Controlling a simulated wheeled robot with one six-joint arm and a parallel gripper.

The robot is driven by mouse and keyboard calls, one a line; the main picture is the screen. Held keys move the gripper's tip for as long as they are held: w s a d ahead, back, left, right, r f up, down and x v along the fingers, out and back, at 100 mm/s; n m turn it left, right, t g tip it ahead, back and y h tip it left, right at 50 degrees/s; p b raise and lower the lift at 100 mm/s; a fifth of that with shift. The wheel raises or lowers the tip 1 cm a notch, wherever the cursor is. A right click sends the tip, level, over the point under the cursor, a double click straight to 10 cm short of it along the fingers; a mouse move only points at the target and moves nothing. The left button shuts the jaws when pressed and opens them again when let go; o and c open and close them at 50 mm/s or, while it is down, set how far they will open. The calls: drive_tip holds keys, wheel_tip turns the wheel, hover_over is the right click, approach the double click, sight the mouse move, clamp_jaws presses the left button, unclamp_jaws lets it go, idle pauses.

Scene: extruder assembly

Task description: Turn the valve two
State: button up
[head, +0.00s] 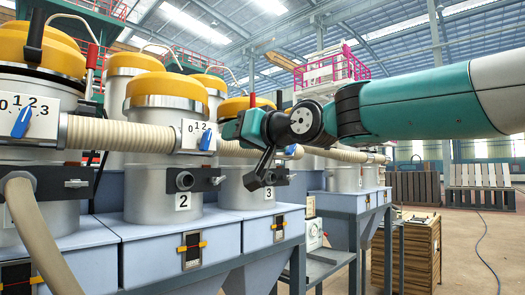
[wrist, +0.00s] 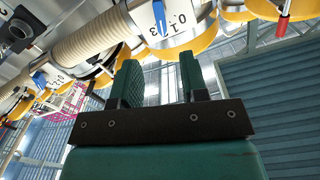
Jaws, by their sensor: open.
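Valve two is the blue handle (head: 206,140) on a white dial numbered from 0, on the hopper with the "2" label (head: 183,202). The handle stands nearly upright and covers part of the dial's right side. My gripper (head: 229,130) is just right of this handle in the head view, pointing left towards it. In the wrist view my gripper (wrist: 160,72) has its two green fingers apart with nothing between them. A blue handle (wrist: 158,14) on a dial shows upside down beyond the fingertips, apart from them. It appears to be valve two.
A similar blue valve handle (head: 21,121) is on the hopper at the left. Another (head: 290,150) is behind my gripper, near the "3" hopper (head: 267,193). A ribbed beige hose (head: 120,135) runs into the valve two dial. Open floor lies at the right.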

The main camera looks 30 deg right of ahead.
drive_tip(key=b+v, duration=0.7)
drive_tip(key=b, duration=0.2)
drive_tip(key=shift+r, duration=0.1)
idle(0.3)
drive_tip(key=s+a+f+n+g+p, duration=0.15)
drive_tip(key=a+f+g, duration=0.3)
drive_tip(key=f, duration=0.75)
drive_tip(key=s+a+f+n+g+p, duration=0.1)
drive_tip(key=s+a+f+g+p, duration=0.25)
drive_tip(key=f, duration=0.85)
drive_tip(key=s+a+f+n+g+h, duration=0.1)
drive_tip(key=s+f+n+g, duration=0.3)
drive_tip(key=s+f+g, duration=0.5)
drive_tip(key=s+a+f, duration=0.1)
drive_tip(key=s+f, duration=0.6)
drive_tip(key=shift+s+p, duration=0.3)
drive_tip(key=shift+s, duration=0.05)
